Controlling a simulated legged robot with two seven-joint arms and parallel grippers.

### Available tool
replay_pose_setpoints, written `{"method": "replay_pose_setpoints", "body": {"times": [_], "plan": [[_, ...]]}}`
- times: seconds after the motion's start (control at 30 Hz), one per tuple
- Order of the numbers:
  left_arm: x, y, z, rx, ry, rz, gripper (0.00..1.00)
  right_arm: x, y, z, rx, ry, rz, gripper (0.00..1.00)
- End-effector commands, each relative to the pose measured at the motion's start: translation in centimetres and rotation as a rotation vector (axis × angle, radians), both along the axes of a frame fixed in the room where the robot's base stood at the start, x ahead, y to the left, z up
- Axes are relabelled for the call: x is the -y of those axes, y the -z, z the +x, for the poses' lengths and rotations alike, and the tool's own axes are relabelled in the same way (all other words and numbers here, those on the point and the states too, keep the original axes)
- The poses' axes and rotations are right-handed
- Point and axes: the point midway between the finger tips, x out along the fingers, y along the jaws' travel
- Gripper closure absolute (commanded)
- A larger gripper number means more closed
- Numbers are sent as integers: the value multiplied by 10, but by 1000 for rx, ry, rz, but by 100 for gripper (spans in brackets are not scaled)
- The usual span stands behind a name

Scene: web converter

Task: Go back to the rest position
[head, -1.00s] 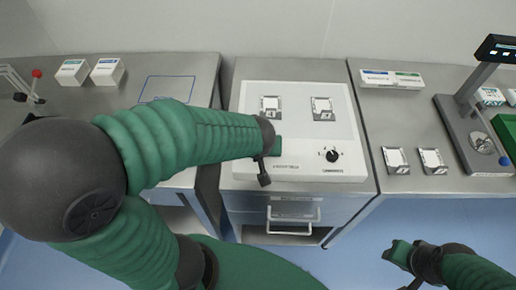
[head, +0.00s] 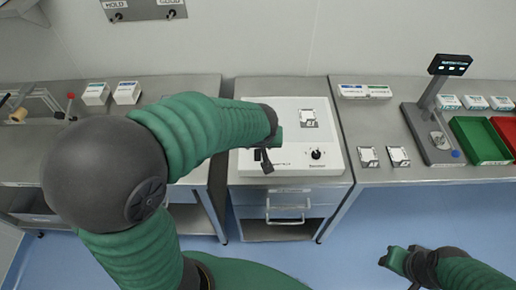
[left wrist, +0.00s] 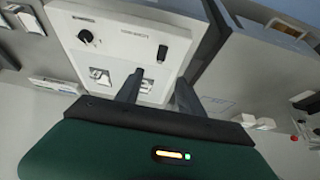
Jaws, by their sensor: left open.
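My left gripper (head: 266,152) hangs over the left part of a white machine panel (head: 325,175) on the middle bench. The left wrist view shows its two fingers (left wrist: 160,92) apart, with nothing between them. The panel has a black knob (head: 316,154) and a square plate (head: 309,118). A second plate (left wrist: 101,76) shows in the left wrist view; my left arm hides it in the head view. My right gripper (head: 392,264) is low at the bottom right, over the floor and clear of the benches. Its finger opening is too unclear to judge.
The right bench holds two square plates (head: 398,156), a scale with a display (head: 436,148), a green bin (head: 482,140), a red bin (head: 506,130) and small boxes (head: 365,91). Two boxes (head: 127,92) stand on the left bench. Blue floor (head: 350,255) is open in front.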

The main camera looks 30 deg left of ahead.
Motion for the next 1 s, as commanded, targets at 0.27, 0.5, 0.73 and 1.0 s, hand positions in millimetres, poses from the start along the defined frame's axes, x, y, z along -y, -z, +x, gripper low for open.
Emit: {"method": "replay_pose_setpoints", "body": {"times": [0.27, 0.5, 0.73, 1.0], "plan": [[2, 0, 0, 0, 0, 1, 55, 0, 1, 0, 0, -1, 0, 64], [7, 11, -11, -33, 44, -4, 55, 0, 3, 0, 0, -1, 0, 64], [40, 71, -85, -196, 388, -55, 55, 0, 15, 0, 0, 0, 0, 64], [52, 85, -109, -232, 532, -61, 55, 0, 16, 0, 0, -1, 0, 64]]}}
